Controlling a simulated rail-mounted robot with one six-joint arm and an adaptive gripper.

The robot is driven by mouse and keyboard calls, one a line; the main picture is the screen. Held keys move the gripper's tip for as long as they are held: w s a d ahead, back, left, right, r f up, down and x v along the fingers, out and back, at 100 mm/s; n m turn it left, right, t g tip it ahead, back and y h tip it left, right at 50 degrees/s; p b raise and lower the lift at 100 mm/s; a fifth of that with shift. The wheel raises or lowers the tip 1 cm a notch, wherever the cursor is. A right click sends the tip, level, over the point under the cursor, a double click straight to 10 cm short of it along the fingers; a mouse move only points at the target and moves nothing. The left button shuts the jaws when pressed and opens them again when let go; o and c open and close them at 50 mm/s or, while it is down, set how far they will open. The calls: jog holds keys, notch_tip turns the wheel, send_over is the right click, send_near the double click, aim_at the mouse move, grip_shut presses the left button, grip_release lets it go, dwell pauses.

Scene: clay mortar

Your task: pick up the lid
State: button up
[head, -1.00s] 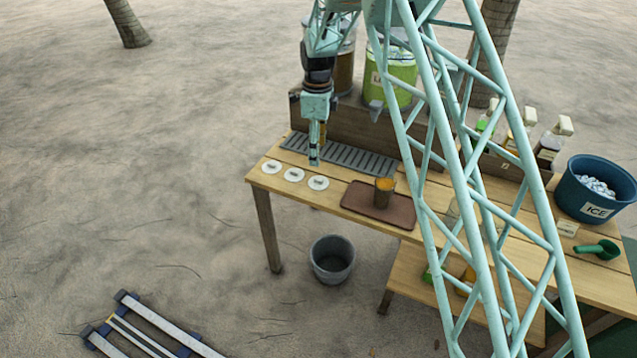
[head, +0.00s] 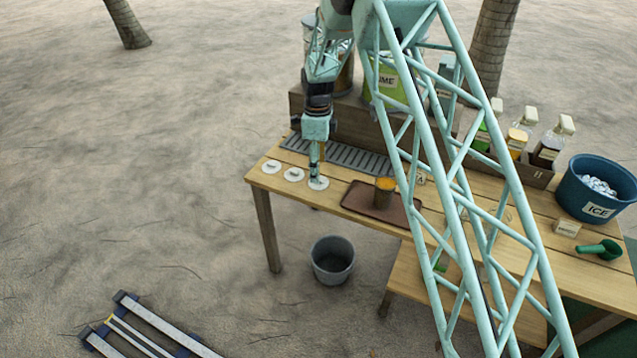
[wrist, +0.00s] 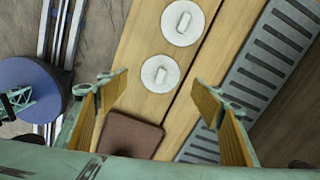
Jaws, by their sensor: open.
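Three round white lids with small handles lie in a row at the left end of the wooden table: a left lid (head: 271,166), a middle lid (head: 293,174) and a right lid (head: 324,185). My gripper (head: 317,178) points down over the right lid and partly covers it in the head view. In the wrist view, my gripper (wrist: 160,83) has its two fingers wide apart and nothing held. One lid (wrist: 160,73) shows in the gap between the fingertips, another lid (wrist: 183,20) above it. I cannot tell whether the fingers touch the lid.
A brown tray (head: 364,204) with a cup (head: 384,190) sits right of the lids. A grey slotted grate (head: 349,154) lies behind them. Bottles (head: 520,130) and a blue ice tub (head: 608,172) stand farther right. A grey bucket (head: 332,264) is on the sand below.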

aim_at(323, 184)
jog(key=shift+f, duration=0.15)
jog(key=shift+w+f+b, duration=0.1)
jog(key=shift+f+b, duration=0.35)
jog(key=shift+f, duration=2)
jog(key=c, duration=0.7)
